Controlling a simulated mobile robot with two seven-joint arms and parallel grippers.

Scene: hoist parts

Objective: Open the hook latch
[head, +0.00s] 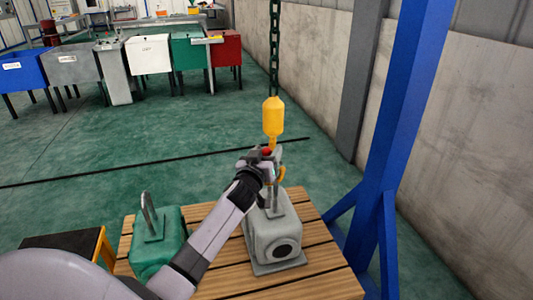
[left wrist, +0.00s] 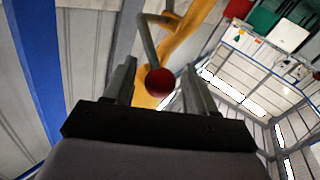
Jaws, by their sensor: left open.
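A yellow hook block (head: 273,118) hangs from a dark green chain (head: 274,50). Its yellow hook (head: 282,173) is partly hidden by my left gripper in the head view. In the left wrist view the yellow hook (left wrist: 183,40) carries a grey latch lever (left wrist: 148,42) ending in a red ball (left wrist: 160,82). My left gripper (left wrist: 160,85) is open, with the red ball between or just beyond its fingertips; contact cannot be told. The ball (head: 267,151) also shows in the head view. A grey housing with a lifting loop (head: 272,238) stands below the hook. My right gripper is out of view.
A slatted wooden table (head: 318,262) carries the grey housing and a green block with a metal loop (head: 157,242). A blue post (head: 405,110) stands at the right. Coloured bins (head: 148,54) stand far back; the floor between is clear.

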